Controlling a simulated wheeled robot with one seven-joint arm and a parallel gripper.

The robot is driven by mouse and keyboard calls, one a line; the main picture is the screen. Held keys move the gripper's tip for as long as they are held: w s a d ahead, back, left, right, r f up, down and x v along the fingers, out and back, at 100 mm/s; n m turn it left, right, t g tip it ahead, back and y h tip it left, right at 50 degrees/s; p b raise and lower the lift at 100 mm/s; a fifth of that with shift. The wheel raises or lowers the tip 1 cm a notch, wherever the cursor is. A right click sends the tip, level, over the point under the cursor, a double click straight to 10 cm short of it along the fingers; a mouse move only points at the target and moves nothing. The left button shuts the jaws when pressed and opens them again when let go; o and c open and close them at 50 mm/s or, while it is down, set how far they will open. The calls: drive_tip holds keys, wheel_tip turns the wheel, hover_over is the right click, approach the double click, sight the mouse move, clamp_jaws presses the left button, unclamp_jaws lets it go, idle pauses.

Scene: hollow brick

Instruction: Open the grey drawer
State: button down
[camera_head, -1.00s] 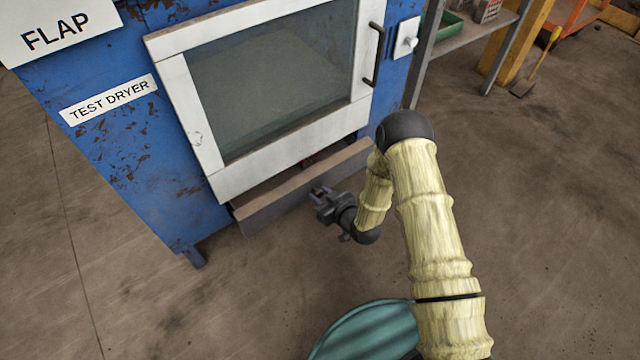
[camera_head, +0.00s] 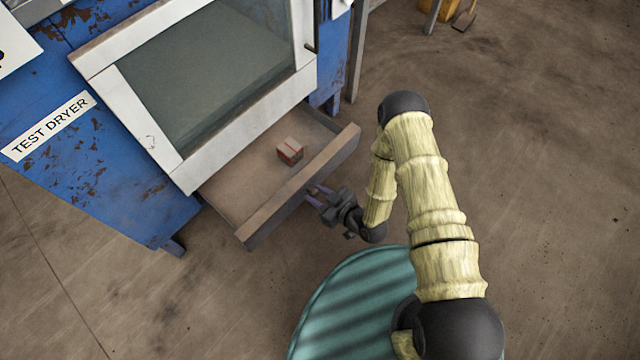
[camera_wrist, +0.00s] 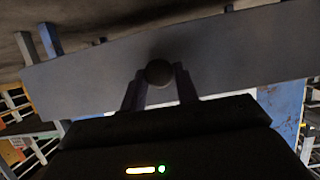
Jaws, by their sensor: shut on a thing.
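The grey drawer (camera_head: 262,213) stands pulled out below the glass door of the blue test dryer (camera_head: 100,150). Its inside shows, with a small reddish-brown and pale block (camera_head: 289,151) lying in it. My gripper (camera_head: 316,194) is at the middle of the drawer's front face. In the wrist view the two fingers (camera_wrist: 159,84) are shut on a round dark knob (camera_wrist: 159,72) on the grey drawer front (camera_wrist: 225,55). In the head view the knob is hidden by the fingers.
The white-framed glass door (camera_head: 215,75) above the drawer is shut. The concrete floor (camera_head: 540,180) to the right of my arm is clear. A shelf leg and a yellow-handled tool (camera_head: 463,17) stand at the top right.

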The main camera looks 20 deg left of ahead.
drive_tip(key=shift+s+d, duration=0.1)
drive_tip(key=shift+d, duration=0.05)
drive_tip(key=c, duration=1.1)
unclamp_jaws()
drive_tip(key=p+v, duration=0.7)
drive_tip(key=v, duration=1)
drive_tip(key=shift+d+r, duration=0.2)
